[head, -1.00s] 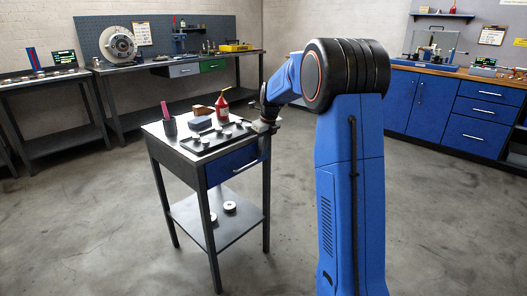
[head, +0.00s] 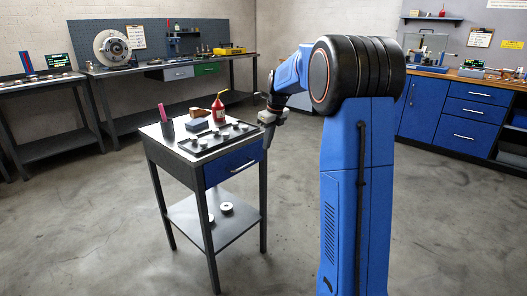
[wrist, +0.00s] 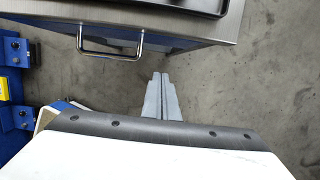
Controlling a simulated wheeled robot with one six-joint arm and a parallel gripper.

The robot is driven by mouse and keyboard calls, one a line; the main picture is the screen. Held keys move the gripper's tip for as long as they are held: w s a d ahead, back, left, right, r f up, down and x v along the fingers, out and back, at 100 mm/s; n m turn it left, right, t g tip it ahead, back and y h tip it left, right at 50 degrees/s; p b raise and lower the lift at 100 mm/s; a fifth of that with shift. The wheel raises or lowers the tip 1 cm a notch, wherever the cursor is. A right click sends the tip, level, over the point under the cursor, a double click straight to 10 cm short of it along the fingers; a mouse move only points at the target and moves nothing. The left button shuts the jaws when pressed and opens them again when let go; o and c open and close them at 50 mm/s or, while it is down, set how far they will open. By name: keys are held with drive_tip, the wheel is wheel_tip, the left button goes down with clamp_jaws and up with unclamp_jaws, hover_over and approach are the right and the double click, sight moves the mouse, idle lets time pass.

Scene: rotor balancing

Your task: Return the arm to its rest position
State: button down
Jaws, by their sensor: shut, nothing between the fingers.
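My gripper (head: 266,136) hangs pointing down just off the right side of the small metal cart (head: 205,157) in the head view. In the wrist view my gripper (wrist: 162,97) has its grey fingers together, with nothing between them, over bare concrete floor. The cart's steel edge and its blue drawer with a metal handle (wrist: 110,51) lie just beyond the fingers. My blue arm is bent at the elbow, with its forearm reaching left towards the cart. I cannot tell the exact gap between my gripper and the cart.
The cart top carries a black tray (head: 217,141) with small pieces, a red bottle (head: 218,109) and a dark cup (head: 167,130). Round parts (head: 226,208) lie on its lower shelf. Workbenches and blue cabinets (head: 470,112) line the walls. Floor between is clear.

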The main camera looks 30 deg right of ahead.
drive_tip(key=shift+v, duration=2.15)
drive_tip(key=shift+s, duration=0.15)
drive_tip(key=s+a+r+n, duration=0.1)
drive_tip(key=s+a+n, duration=0.35)
drive_tip(key=s, duration=0.25)
drive_tip(key=s+a+r+n+t, duration=0.1)
drive_tip(key=s+a+n, duration=0.3)
drive_tip(key=s+n, duration=0.3)
drive_tip(key=s+a+r+n, duration=0.1)
drive_tip(key=s+a+n, duration=0.35)
drive_tip(key=s, duration=0.35)
drive_tip(key=s+a+f+n, duration=0.2)
drive_tip(key=s+f+n, duration=0.1)
drive_tip(key=s+n, duration=0.2)
drive_tip(key=s+a+f+n, duration=0.2)
drive_tip(key=s+f+n, duration=0.2)
drive_tip(key=s, duration=0.5)
drive_tip(key=s+a+f+n+t+h, duration=0.1)
drive_tip(key=s+a+f+n, duration=0.1)
drive_tip(key=s+n, duration=0.5)
drive_tip(key=shift+s+f, duration=0.4)
drive_tip(key=shift+f, duration=0.35)
